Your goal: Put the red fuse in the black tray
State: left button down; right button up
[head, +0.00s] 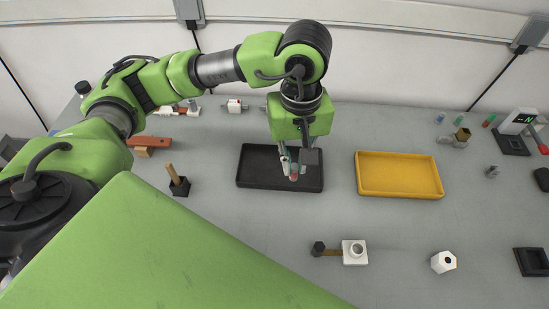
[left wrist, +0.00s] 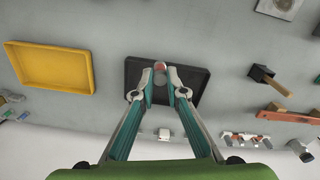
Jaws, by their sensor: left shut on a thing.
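The red fuse (head: 294,177) is a small piece with a red end at the tips of my left gripper (head: 293,171). The left gripper is shut on it, pointing down over the black tray (head: 250,182). In the left wrist view the fuse (left wrist: 160,66) sits between the two fingertips, with the black tray (left wrist: 201,75) behind it. The fuse appears held above the tray floor; the exact gap cannot be told. The fingers hide part of the fuse. My right gripper is not in view.
A yellow tray (head: 400,192) lies right of the black one. A white block (head: 354,252) and a white hexagonal piece (head: 443,262) are in front. A black block with a wooden handle (head: 178,186) stands left. A blue fuse (head: 441,118) and green fuse (head: 489,121) are far right.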

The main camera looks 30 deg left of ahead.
pick_arm(q)
jog(key=w+d+f+n+b, duration=0.1)
jog(key=w+d+f+n, duration=0.2)
jog(key=n, duration=0.8)
jog(key=w+a+f+p, duration=0.2)
jog(key=a+f, duration=0.1)
jog(key=w+a+f+p, duration=0.2)
jog(key=a+f, duration=0.2)
jog(key=w+a+f+p, duration=0.2)
jog(key=a+f+p, duration=0.1)
jog(key=a+f, duration=0.1)
jog(key=shift+f, duration=0.3)
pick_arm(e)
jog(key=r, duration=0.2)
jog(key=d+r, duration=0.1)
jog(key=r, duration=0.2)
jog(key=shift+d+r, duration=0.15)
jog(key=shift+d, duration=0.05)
